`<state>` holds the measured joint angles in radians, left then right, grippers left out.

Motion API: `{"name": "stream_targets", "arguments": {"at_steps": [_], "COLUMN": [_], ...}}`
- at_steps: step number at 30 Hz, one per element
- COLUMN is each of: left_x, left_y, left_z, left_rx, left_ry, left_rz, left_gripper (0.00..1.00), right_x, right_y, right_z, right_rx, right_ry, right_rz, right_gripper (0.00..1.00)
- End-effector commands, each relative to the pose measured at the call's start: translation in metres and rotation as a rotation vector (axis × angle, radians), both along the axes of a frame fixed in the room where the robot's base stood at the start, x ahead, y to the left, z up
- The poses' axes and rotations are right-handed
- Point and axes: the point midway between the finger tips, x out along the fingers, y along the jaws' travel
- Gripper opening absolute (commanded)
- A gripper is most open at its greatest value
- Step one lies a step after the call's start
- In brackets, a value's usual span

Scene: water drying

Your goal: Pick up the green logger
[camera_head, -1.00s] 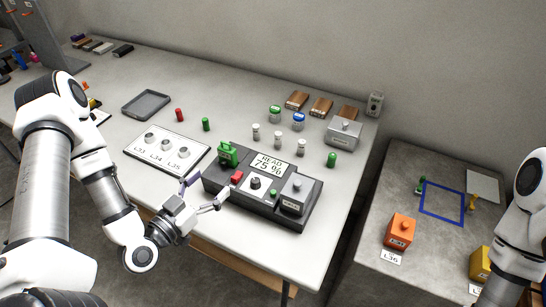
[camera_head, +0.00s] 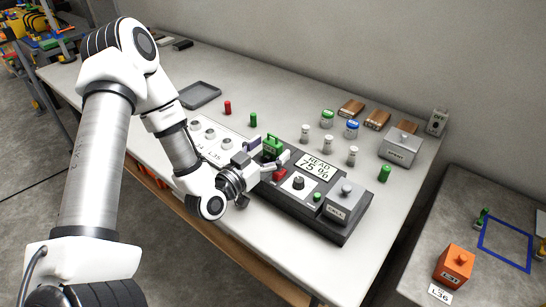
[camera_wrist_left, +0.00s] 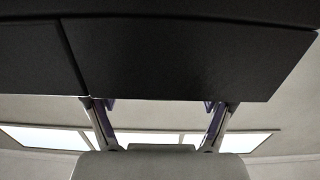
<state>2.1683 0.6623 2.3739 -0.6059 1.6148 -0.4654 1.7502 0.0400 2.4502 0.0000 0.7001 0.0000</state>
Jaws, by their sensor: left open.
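The green logger (camera_head: 272,146) sits on the left end of a dark grey reader console (camera_head: 330,228), left of its display. My left gripper (camera_head: 268,153) is open, with its fingertips close beside the logger; one finger shows left of it and one in front of it. I cannot tell whether they touch it. In the left wrist view the open fingers (camera_wrist_left: 160,122) show apart below a large dark surface, and I cannot make out the logger there. My right gripper is not in view.
A red part (camera_head: 279,174), a knob (camera_head: 298,183) and a grey block (camera_head: 343,197) sit on the console. Several small vials stand behind the console. The table's right front is clear.

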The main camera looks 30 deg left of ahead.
Motion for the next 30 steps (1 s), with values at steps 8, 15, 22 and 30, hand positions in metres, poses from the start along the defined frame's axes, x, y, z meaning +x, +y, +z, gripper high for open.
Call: {"name": "stream_targets", "arguments": {"at_steps": [8,15,22,30], "left_x": [0.006,0.006,0.006,0.006], "left_y": [0.0,-0.001,-0.001,0.0], "left_z": [0.0,0.0,0.0,0.027], "left_rx": [-0.002,-0.002,-0.002,-0.004], "left_ry": [0.0,0.0,0.0,-0.003], "left_rz": [0.0,0.0,0.0,0.002], "left_gripper": [0.78,0.15,0.15,0.15], "right_x": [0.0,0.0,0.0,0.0], "right_y": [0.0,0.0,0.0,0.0], "right_z": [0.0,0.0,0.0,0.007], "right_rx": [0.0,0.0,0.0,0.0], "right_ry": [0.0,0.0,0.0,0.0], "right_rz": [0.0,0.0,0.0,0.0], "right_gripper": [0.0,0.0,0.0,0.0]}}
